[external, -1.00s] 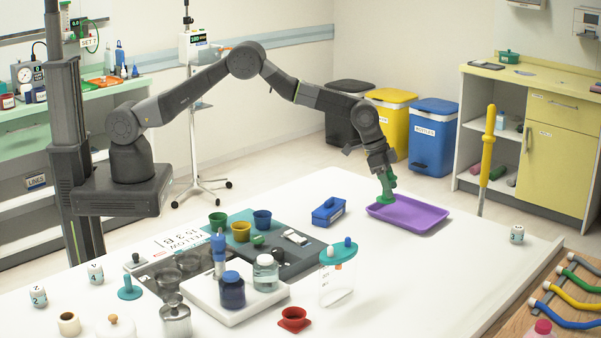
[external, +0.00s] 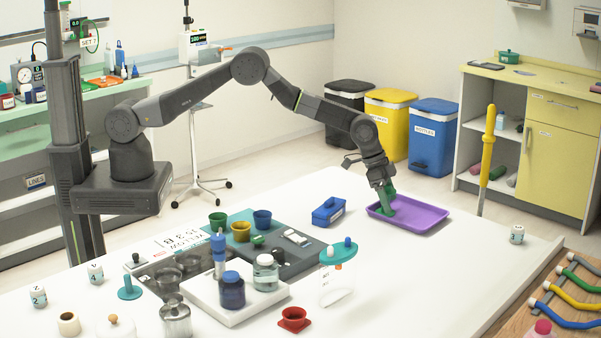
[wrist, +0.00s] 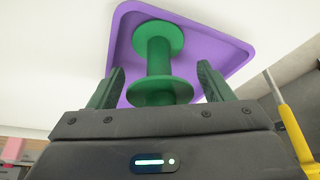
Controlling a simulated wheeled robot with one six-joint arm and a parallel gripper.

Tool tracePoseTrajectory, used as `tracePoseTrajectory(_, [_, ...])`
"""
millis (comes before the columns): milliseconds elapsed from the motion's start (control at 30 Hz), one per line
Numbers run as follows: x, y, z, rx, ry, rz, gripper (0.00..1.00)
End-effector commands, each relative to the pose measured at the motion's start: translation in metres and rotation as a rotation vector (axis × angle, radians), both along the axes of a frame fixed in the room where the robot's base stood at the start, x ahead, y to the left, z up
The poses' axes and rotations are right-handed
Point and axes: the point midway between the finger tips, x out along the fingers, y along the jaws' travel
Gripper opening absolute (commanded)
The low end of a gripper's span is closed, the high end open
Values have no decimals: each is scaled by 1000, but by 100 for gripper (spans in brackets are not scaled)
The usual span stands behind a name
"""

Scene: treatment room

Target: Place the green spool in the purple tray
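The green spool (wrist: 157,62) shows in the wrist view as two round flanges joined by a narrower core. It lies within the outline of the purple tray (wrist: 231,58) and appears to rest on its floor. In the external view the purple tray (external: 425,220) lies on the white table, with the spool (external: 389,211) low at its left part, partly hidden by my fingers. My gripper (wrist: 160,85) is open, with dark green fingers on both sides of the spool and visible gaps to it. My gripper (external: 383,195) reaches down over the tray's left part.
A blue box (external: 328,211) stands left of the tray. A yellow-handled tool (external: 489,140) stands upright to the right. The table in front of the tray is clear.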

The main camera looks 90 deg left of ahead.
Motion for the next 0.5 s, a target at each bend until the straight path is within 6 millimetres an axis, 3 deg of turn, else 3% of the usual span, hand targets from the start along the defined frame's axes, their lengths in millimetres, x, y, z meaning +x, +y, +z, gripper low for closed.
tracePoseTrajectory(267, [-1,0,8,-1,-2,0,73])
tracePoseTrajectory(500, [-15,5,42,0,-3,0,73])
